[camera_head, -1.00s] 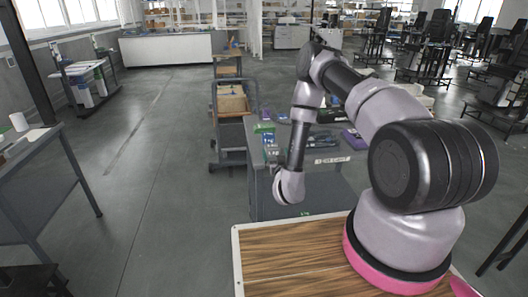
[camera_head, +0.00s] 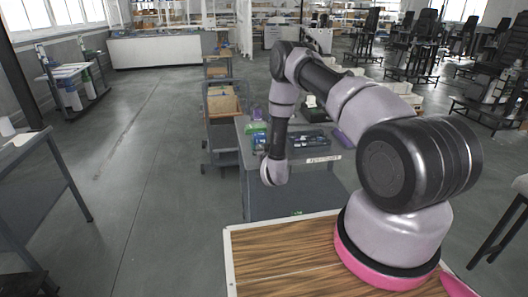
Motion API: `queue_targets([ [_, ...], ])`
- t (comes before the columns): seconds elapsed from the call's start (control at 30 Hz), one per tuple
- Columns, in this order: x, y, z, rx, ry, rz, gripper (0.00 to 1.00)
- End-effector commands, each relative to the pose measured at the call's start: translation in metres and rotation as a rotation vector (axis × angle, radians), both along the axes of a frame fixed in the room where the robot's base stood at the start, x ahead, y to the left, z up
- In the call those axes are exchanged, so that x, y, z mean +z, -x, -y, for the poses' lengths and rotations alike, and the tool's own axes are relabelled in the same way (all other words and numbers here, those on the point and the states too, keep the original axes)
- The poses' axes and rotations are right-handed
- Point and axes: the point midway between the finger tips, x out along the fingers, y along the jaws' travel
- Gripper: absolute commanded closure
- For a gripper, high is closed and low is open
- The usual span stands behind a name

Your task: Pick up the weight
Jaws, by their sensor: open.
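My arm reaches forward over the near edge of a grey workbench (camera_head: 244,160), and its pale wrist hangs at the bench's left front. I cannot make out my gripper's fingers beyond the wrist. Small items lie on the bench top close to the wrist: a green one (camera_head: 257,127) and a blue one (camera_head: 258,140). They are too small to tell whether either is the weight. My forearm covers part of the bench top.
A dark tray (camera_head: 311,139) lies on the bench right of my forearm. A grey cart with a brown box (camera_head: 222,105) stands behind left. Another table (camera_head: 22,150) is at the left. The floor between is clear. Black chairs (camera_head: 415,60) stand far right.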

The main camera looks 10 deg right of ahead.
Motion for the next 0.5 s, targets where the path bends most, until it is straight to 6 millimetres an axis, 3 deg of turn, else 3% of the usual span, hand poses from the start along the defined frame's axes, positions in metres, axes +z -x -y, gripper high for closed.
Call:
queue_targets([
  [0.17,0.0001,-0.0002,-0.0001,0.000,0.000,0.000,0.00],
  [0.43,0.0002,0.0000,-0.0002,0.000,0.000,0.000,0.99],
  [0.5,0.0002,0.0000,-0.0002,0.000,0.000,0.000,1.00],
])
